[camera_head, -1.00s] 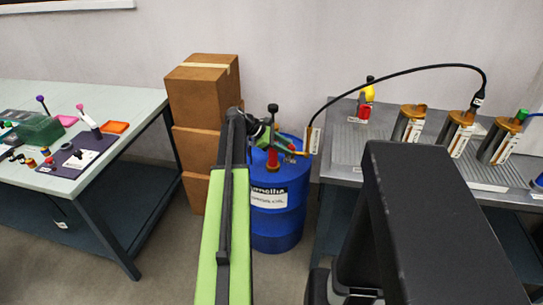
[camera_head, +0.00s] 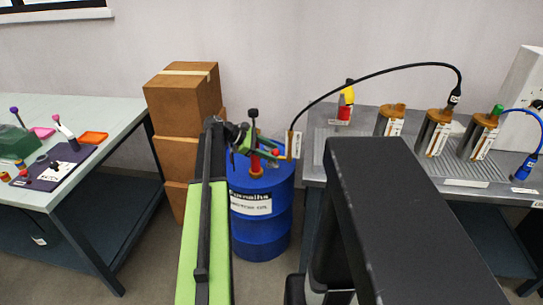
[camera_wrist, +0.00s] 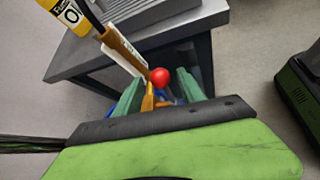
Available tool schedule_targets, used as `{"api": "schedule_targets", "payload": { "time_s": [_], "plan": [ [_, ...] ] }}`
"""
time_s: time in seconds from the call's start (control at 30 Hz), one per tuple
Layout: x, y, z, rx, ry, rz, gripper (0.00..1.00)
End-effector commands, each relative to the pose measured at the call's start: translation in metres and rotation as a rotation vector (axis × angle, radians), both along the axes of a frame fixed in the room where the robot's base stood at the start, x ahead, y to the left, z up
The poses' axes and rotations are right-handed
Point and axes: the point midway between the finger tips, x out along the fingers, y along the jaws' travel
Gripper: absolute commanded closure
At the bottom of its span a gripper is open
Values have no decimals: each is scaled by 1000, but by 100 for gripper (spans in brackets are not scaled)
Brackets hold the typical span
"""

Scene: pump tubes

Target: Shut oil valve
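The blue oil barrel (camera_head: 262,225) stands on the floor in the middle of the head view. A red and black pump part (camera_head: 255,150) rises from its top. The oil valve shows in the wrist view as a red ball knob (camera_wrist: 160,77) by an orange-brass piece (camera_wrist: 149,100). My gripper (camera_head: 260,147) is at the barrel top, its green fingers apart. In the wrist view, the brass piece lies between the fingers and the red knob shows near the fingertips; I cannot tell whether they touch.
A grey bench (camera_head: 318,165) with several brass-topped cylinders is on the right. A black hose (camera_head: 375,72) arches from the barrel top to one cylinder. Cardboard boxes (camera_head: 180,105) stand behind left, near my arm. A table (camera_head: 110,165) with small tools is at far left.

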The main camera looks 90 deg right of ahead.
Motion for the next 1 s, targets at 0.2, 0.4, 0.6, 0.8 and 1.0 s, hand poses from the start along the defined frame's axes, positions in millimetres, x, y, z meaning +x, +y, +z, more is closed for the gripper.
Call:
{"api": "schedule_targets", "payload": {
  "time_s": [0.2,0.4,0.6,0.8,1.0],
  "plan": [
    [0,0,-1,1,-2,0,50],
    [10,1,9,1,-3,1,50],
    [51,6,41,0,-3,2,50],
    [98,12,72,1,-3,1,50],
    [134,16,91,0,-2,0,50]
  ]
}}
